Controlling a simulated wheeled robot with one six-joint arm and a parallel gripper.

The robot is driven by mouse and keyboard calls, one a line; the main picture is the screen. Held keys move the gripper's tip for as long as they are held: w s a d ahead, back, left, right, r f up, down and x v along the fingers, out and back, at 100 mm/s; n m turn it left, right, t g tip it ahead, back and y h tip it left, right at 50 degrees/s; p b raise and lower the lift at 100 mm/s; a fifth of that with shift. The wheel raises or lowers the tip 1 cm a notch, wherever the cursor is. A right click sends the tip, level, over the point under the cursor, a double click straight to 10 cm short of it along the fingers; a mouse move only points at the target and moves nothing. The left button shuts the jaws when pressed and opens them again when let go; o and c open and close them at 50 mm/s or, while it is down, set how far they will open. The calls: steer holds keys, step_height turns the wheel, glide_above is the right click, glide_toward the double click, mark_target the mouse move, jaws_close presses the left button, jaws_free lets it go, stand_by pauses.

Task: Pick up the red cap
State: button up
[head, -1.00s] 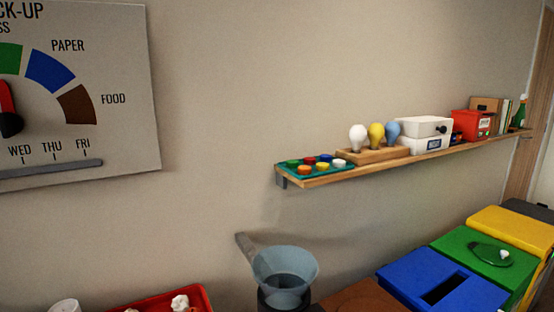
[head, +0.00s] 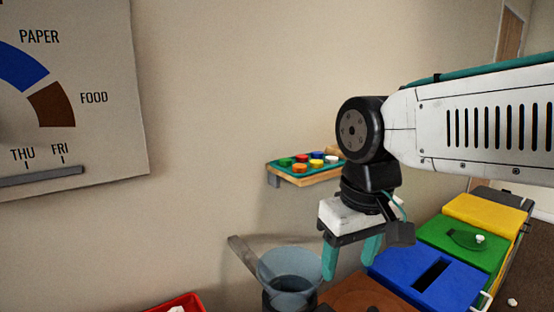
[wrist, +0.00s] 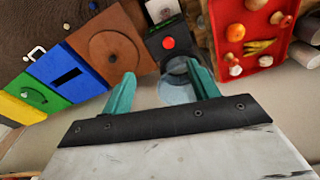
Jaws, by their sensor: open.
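The red cap (head: 302,158) sits in the back row of a teal tray (head: 276,168) on the wall shelf, between a green cap (head: 285,162) and a blue cap (head: 317,155). Orange, yellow and white caps stand in front of them. My gripper (head: 350,257) points down, open and empty, to the right of the tray and lower than it. In the wrist view, my gripper (wrist: 161,76) has its two teal fingers apart with nothing between them. The caps do not show in that view.
A grey-blue funnel (head: 290,270) stands below the shelf, close to my fingers. Blue (head: 425,278), green (head: 462,243) and yellow (head: 485,212) bins stand at the right. In the wrist view, a red tray (wrist: 218,45) holds food items.

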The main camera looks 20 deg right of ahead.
steer(key=w+d+r+m, duration=0.1)
steer(key=w+d+r, duration=0.1)
steer(key=w+r, duration=0.5)
steer(key=w+d+r, duration=0.2)
steer(key=w+r, duration=0.2)
steer(key=w, duration=0.8)
steer(key=m, duration=0.1)
glide_toward(302, 156)
steer(key=shift+w+a+f, duration=0.15)
steer(key=shift+w+f, duration=0.05)
steer(key=shift+f, duration=0.05)
steer(key=shift+w+f, duration=0.15)
steer(key=shift+f, duration=0.2)
steer(key=f, duration=0.7)
steer(key=shift+w+d, duration=0.2)
steer(key=shift+w, duration=0.1)
steer(key=c, duration=1.1)
